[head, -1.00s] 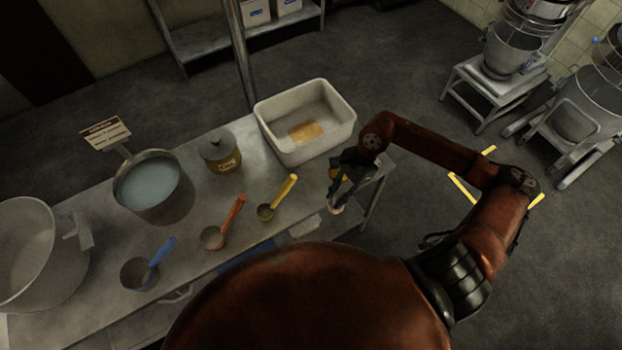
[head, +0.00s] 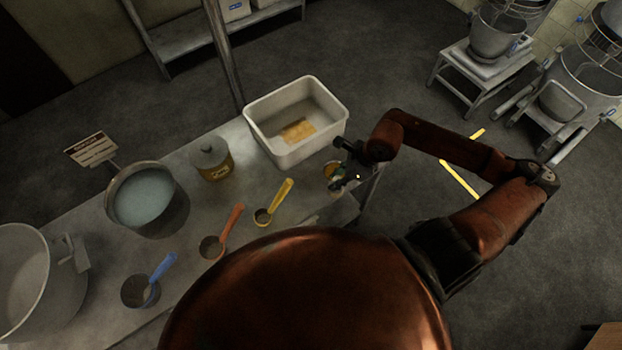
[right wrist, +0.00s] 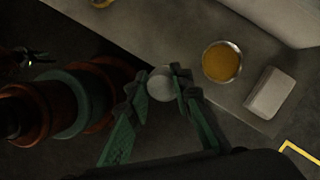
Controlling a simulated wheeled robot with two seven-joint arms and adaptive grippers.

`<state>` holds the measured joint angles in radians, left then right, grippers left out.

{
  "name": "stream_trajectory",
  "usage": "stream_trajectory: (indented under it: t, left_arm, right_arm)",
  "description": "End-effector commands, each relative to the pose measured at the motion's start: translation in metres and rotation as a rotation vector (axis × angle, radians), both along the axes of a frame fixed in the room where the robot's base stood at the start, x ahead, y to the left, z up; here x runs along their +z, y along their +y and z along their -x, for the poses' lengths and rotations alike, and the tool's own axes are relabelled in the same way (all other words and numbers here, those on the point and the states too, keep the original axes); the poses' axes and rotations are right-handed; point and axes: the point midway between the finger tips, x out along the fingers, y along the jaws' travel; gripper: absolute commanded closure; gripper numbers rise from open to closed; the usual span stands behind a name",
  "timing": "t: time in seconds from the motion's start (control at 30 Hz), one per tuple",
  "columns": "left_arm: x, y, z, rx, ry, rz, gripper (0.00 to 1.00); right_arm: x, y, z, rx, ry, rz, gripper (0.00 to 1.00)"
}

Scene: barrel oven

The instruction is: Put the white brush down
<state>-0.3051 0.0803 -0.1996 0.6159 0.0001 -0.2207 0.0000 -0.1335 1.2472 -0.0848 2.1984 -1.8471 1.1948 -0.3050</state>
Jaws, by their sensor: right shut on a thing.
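My right gripper (head: 345,178) is at the right end of the steel table, near its front edge. In the right wrist view its green fingers (right wrist: 161,86) are closed around a pale round thing (right wrist: 160,84), seen end-on. I take it for the white brush; its bristles cannot be made out. In the head view the gripper mostly hides it. Whether it touches the table cannot be told. My left gripper does not show in the head view.
A round bowl of yellow contents (right wrist: 222,62) and a white block (right wrist: 270,93) sit on the table beside the gripper. A white tub (head: 268,140) stands behind. Yellow (head: 274,203), orange (head: 221,233) and blue (head: 146,281) scoops lie leftward. Bare tabletop (right wrist: 170,30) shows between.

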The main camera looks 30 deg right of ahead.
Motion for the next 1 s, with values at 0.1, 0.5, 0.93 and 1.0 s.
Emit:
stream_trajectory:
  t: [0.1, 0.5, 0.93, 1.0]
  left_arm:
    - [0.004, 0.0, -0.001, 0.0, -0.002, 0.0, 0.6]
    - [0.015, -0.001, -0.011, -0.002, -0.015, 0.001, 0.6]
    - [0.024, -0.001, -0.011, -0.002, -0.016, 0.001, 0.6]
    - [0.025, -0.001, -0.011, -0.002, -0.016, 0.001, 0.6]
  right_arm:
    - [-0.007, 0.01, -0.024, 0.001, -0.005, -0.005, 0.99]
    - [-0.066, 0.033, -0.081, 0.001, 0.0, -0.001, 0.99]
    - [-0.104, 0.037, -0.091, -0.001, 0.003, -0.002, 0.99]
    - [-0.11, 0.037, -0.091, 0.002, 0.001, -0.001, 0.99]
